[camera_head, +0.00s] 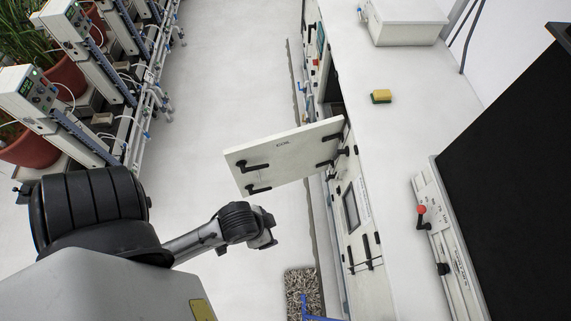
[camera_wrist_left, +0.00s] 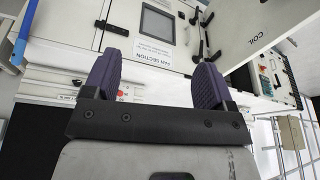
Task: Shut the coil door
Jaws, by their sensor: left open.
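The coil door (camera_head: 275,158) is a white panel with black handles, standing open and sticking out from the side of the white cabinet in the head view. In the left wrist view, the coil door (camera_wrist_left: 244,32), lettered COIL, is at the upper right. My left gripper (camera_head: 268,230) is in front of and below the door in the head view, apart from it. In the left wrist view, my left gripper (camera_wrist_left: 157,80) has its two dark fingers wide apart with nothing between them. My right gripper is not in view.
The white cabinet (camera_head: 393,170) has a closed fan section door (camera_wrist_left: 150,27) beside the coil opening. Potted plants on weighing stands (camera_head: 85,70) line the left. The aisle floor (camera_head: 215,100) between is clear.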

